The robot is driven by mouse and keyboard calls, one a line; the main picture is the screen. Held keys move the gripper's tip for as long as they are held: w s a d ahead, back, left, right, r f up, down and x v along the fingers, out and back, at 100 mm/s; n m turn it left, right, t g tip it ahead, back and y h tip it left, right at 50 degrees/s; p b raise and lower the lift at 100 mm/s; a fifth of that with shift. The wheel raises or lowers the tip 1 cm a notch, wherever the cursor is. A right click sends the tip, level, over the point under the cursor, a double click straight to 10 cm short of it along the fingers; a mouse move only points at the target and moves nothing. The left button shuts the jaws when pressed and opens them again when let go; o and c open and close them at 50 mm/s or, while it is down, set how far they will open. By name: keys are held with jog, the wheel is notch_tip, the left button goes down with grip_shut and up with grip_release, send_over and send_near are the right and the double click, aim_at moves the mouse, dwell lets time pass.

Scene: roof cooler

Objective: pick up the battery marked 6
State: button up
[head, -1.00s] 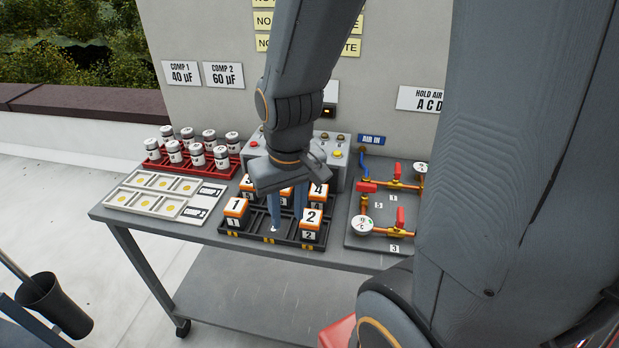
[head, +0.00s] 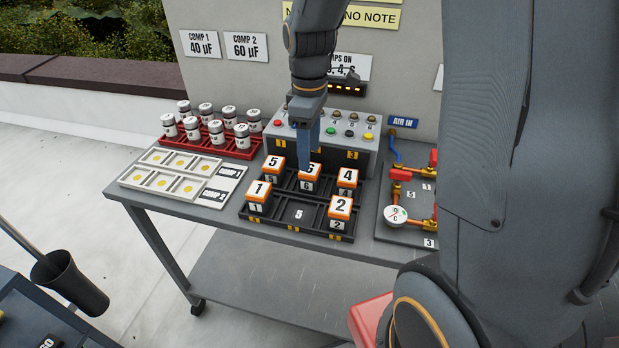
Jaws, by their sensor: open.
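The gripper is open. I cannot tell whether the fingertips touch the battery or are beside it.
Batteries 5 (head: 273,165), 4 (head: 347,180), 1 (head: 258,193) and 2 (head: 340,208) surround it in the rack. The front middle slot is empty. A grey control box (head: 365,153) stands close behind; a pipe panel (head: 385,232) lies at right.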

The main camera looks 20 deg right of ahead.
aim_at(310, 178)
jog(key=shift+f+p, duration=0.95)
jog(key=shift+f, duration=2.2)
jog(key=c, duration=1.1)
jog(key=shift+o, duration=0.2)
jog(key=shift+r, duration=0.15)
